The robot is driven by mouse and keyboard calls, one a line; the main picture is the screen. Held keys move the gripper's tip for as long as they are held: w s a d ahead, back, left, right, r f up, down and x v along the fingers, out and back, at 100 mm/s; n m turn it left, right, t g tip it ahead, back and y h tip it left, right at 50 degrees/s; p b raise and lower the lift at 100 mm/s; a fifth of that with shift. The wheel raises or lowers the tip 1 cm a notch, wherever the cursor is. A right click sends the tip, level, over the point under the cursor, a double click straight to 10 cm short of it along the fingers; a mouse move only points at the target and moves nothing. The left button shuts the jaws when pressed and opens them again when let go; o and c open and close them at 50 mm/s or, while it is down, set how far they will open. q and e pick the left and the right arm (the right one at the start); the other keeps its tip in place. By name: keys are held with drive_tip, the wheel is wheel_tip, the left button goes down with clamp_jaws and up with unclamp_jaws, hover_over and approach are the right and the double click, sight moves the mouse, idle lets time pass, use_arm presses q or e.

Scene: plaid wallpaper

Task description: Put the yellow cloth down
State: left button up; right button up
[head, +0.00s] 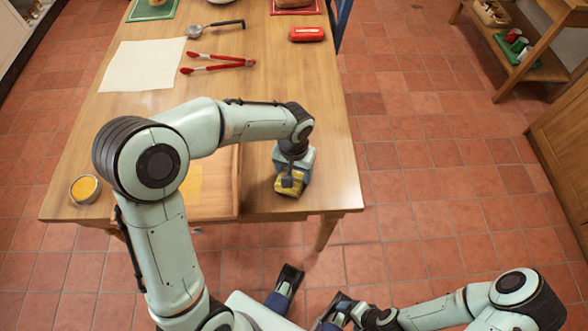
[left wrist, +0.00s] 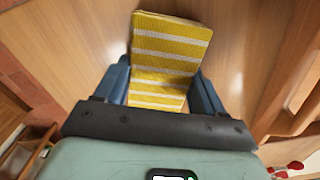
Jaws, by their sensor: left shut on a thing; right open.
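The yellow cloth (head: 289,187) with white stripes is folded and sits in my left gripper (head: 292,180), over the front right part of the wooden table (head: 325,150). In the left wrist view the cloth (left wrist: 165,60) lies between the two blue fingers, which are shut on it, and the table top is beyond it. I cannot tell whether the cloth touches the table. My right gripper (head: 310,300) is open and empty, low in front of the table's front edge.
A shallow wooden tray (head: 238,185) is left of the cloth, partly hidden by my left arm. A round tin (head: 85,189) stands at the front left corner. A white sheet (head: 143,66), ladle (head: 215,28), red tongs (head: 218,63) and red case (head: 307,34) lie further back. The table's right side is clear.

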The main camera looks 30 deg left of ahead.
sight(294, 172)
use_arm(q)
drive_tip(key=shift+f, duration=0.1)
drive_tip(key=shift+f, duration=0.15)
drive_tip(key=o, duration=0.9)
drive_tip(key=shift+o, duration=0.2)
drive_tip(key=shift+r, duration=0.2)
drive_tip(key=shift+r, duration=0.3)
wheel_tip(294, 172, up, 12)
drive_tip(key=p, duration=0.2)
drive_tip(key=shift+f, duration=0.25)
